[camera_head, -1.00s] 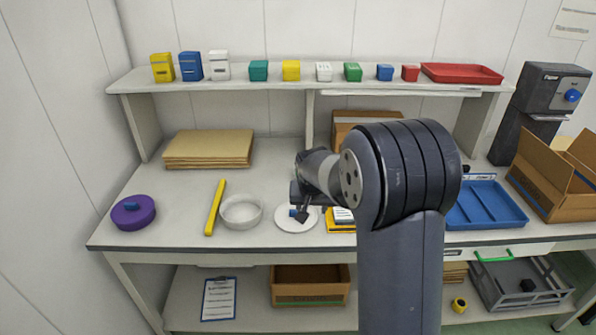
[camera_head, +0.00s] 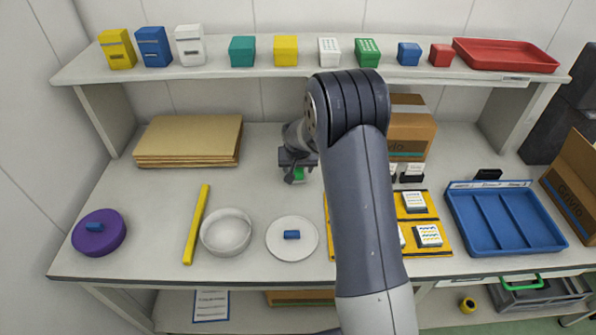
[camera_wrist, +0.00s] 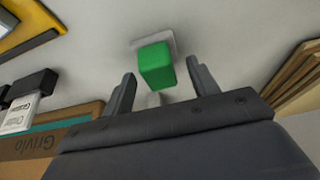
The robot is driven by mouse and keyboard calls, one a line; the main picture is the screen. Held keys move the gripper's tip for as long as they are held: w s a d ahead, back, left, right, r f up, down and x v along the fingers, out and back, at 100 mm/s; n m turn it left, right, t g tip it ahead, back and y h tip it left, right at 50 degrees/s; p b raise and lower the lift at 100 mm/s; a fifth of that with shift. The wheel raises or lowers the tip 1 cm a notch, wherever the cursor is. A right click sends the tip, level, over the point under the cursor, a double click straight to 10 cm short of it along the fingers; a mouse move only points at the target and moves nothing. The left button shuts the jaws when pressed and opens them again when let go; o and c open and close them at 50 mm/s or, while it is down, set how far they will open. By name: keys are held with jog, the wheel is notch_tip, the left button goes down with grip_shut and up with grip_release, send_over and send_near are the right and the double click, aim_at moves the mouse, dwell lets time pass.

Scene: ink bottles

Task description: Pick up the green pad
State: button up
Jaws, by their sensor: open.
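The green pad (camera_wrist: 156,66) is a small green block on a pale grey base in the wrist view, standing on the worktop. In the head view only a bit of the green pad (camera_head: 299,174) shows beneath my gripper. My gripper (camera_wrist: 161,70) is open, with one finger to each side of the green pad in the wrist picture. The fingers hold nothing, and I cannot tell how far they reach down beside it. In the head view my gripper (camera_head: 297,168) is over the middle back of the worktop, mostly dark and partly hiding the pad.
A white round plate with a blue piece (camera_head: 292,234) lies in front. A white bowl (camera_head: 227,232), yellow bar (camera_head: 196,224) and cardboard stack (camera_head: 188,141) are left. A cardboard box (camera_head: 411,128), yellow mat (camera_head: 437,204) and blue tray (camera_head: 507,217) are right. A shelf (camera_head: 200,70) runs above.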

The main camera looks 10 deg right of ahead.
jog(key=shift+w+f, duration=0.2)
jog(key=shift+f, duration=0.3)
jog(key=shift+c, duration=0.3)
jog(key=c, duration=1)
notch_tip(320, 180, up, 10)
jog(key=shift+r+b, duration=0.1)
jog(key=shift+b, duration=0.85)
jog(key=shift+c, duration=0.3)
